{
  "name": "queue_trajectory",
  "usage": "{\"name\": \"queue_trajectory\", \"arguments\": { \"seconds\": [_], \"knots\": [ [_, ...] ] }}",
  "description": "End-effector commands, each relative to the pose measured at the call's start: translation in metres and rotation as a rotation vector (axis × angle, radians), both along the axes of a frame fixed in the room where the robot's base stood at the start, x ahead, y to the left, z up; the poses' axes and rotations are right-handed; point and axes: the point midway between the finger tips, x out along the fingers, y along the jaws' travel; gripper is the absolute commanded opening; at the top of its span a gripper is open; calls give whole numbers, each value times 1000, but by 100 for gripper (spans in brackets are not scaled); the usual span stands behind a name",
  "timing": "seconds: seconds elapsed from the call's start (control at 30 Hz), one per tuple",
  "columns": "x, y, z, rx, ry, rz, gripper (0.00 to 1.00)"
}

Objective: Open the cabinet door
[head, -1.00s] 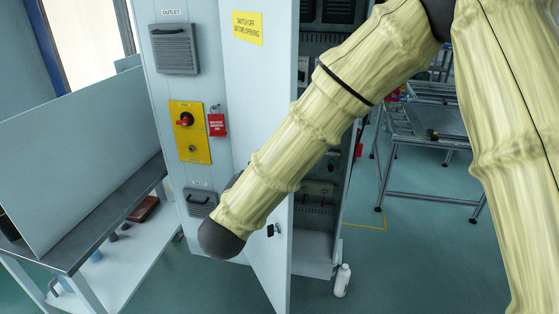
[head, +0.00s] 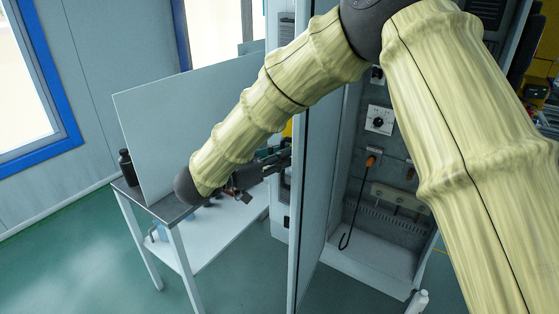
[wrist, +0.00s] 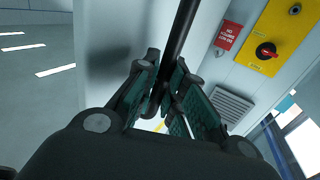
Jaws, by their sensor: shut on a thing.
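The cabinet door (head: 326,170) stands open and shows nearly edge-on in the head view, at the left of the open cabinet (head: 372,222). My gripper (head: 282,160) is on the left, outer side of the door, partly hidden by the door's edge. In the wrist view my gripper (wrist: 168,105) has its fingers closed around a dark bar (wrist: 180,35), which looks like the door's handle. The pale panel behind it (wrist: 108,50) appears to be the door. Where the bar joins the door is hidden.
A yellow plate with a red switch (wrist: 266,50) and a red tag (wrist: 228,37) are right of the bar. A table (head: 172,208) with an upright panel (head: 190,120) and dark bottle (head: 127,167) stands left. A white bottle (head: 417,302) is on the floor by the cabinet.

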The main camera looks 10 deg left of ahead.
Motion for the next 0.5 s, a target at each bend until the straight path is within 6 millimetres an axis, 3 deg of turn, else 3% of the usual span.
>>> {"name": "queue_trajectory", "arguments": {
  "seconds": [0.5],
  "knots": [
    [9,-4,2,-1,-3,-54,0]
  ]
}}
